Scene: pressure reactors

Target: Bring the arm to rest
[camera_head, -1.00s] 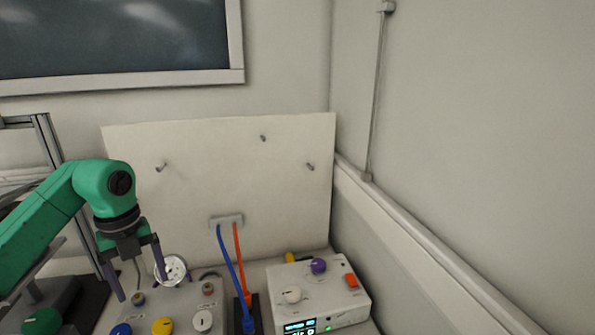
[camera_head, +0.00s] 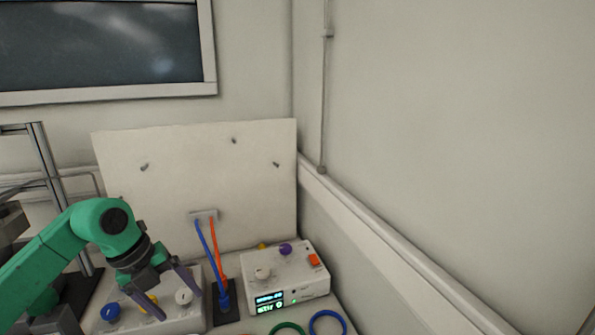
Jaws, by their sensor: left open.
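My left arm is green and comes in from the left. Its gripper (camera_head: 174,304) has two dark fingers, spread apart with nothing between them. It is over the white valve panel, which carries a blue knob (camera_head: 110,312), a yellow knob (camera_head: 152,299) partly behind a finger and a white knob (camera_head: 184,297). The arm hides the back part of this panel. I cannot tell whether the fingertips touch the panel. My right gripper is not in view.
A white control box (camera_head: 287,277) with lit displays, a purple knob and an orange switch stands right of the panel. Blue (camera_head: 208,255) and orange (camera_head: 216,250) hoses rise between them to the backboard (camera_head: 195,175). Green (camera_head: 288,328) and blue (camera_head: 327,323) rings lie in front.

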